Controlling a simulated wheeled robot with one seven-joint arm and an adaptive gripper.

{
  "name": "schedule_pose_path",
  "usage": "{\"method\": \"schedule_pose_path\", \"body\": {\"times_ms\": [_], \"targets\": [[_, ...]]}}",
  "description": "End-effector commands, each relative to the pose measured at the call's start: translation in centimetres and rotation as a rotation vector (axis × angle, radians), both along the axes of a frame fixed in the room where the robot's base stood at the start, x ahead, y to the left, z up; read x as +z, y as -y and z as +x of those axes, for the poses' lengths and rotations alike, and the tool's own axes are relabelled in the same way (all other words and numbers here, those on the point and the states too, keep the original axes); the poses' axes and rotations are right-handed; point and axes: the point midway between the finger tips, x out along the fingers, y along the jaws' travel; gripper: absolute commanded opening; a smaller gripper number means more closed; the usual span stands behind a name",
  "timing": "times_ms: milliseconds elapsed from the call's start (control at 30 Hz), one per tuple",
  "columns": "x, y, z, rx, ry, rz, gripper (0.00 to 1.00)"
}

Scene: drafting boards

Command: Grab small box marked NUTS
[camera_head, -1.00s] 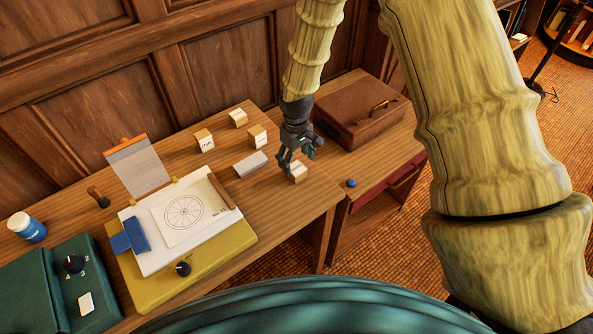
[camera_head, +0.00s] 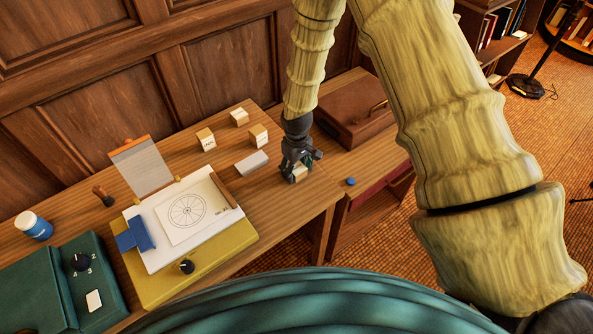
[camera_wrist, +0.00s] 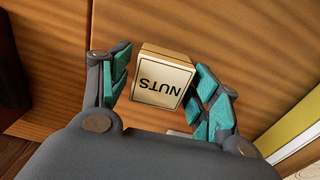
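The small wooden box marked NUTS (camera_wrist: 163,82) lies between the two fingers of my gripper (camera_wrist: 160,64) in the wrist view, its label upside down there. A narrow gap shows beside the left finger; the right finger is very close to the box, and contact is unclear. In the head view the box (camera_head: 300,174) stands near the right front edge of the wooden table, partly hidden by my gripper (camera_head: 297,171), which reaches down around it from above. The fingers are spread.
Several similar small boxes (camera_head: 206,140) stand farther back on the table, with a grey block (camera_head: 252,163) to the left of my gripper. A drafting board (camera_head: 170,270) fills the middle. A brown case (camera_head: 350,112) and a blue knob (camera_head: 351,182) are to the right.

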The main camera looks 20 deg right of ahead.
Motion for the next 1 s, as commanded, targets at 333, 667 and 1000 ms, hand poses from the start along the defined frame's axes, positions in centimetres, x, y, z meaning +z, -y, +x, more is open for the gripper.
{"method": "schedule_pose_path", "body": {"times_ms": [333, 667, 1000], "targets": [[0.0, 0.0, 0.0, 0.0, 0.0, 0.0, 0.21], [0.8, 0.0, 0.1, -0.001, 0.002, 0.0, 0.21], [3.3, -0.5, -1.2, 0.003, -0.002, -0.001, 0.21]]}}
